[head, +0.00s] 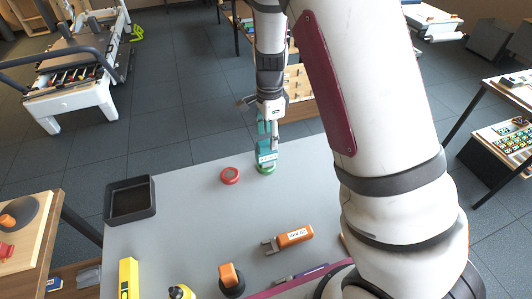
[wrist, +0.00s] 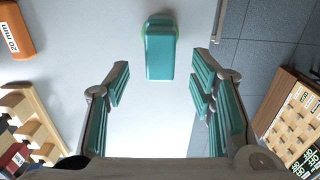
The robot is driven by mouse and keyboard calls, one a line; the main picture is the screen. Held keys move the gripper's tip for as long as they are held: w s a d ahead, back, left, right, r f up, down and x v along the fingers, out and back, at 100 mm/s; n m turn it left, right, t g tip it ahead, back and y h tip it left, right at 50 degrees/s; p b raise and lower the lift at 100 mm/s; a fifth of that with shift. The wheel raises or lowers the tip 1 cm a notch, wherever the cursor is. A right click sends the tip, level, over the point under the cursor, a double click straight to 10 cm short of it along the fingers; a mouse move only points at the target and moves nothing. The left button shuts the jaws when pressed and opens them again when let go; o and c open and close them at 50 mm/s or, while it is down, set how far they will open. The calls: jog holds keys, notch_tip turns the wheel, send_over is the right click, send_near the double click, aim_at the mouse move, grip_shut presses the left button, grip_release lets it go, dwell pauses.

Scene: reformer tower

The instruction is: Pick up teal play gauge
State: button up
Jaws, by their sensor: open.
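The teal play gauge (head: 267,158) stands near the far edge of the grey table, with a white label on its side and a green part at its foot. In the wrist view the teal gauge (wrist: 160,50) is a plain block with a green edge behind it, centred ahead of the fingers. My gripper (head: 266,133) is right above the gauge in the head view. In the wrist view my gripper (wrist: 160,85) is open, with teal-padded fingers to either side and a gap to the gauge. Contact cannot be told from the head view.
A red round piece (head: 230,176) lies left of the gauge. A black tray (head: 148,212) is at the table's left edge. An orange fork-shaped tool (head: 292,237), a yellow block (head: 128,278) and an orange-topped piece (head: 231,278) are nearer. The table's middle is clear.

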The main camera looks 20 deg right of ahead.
aim_at(266, 152)
jog(key=shift+a+f, duration=0.2)
jog(key=shift+f, duration=1.65)
jog(key=shift+a+f, duration=0.2)
jog(key=shift+f, duration=1.65)
grip_shut()
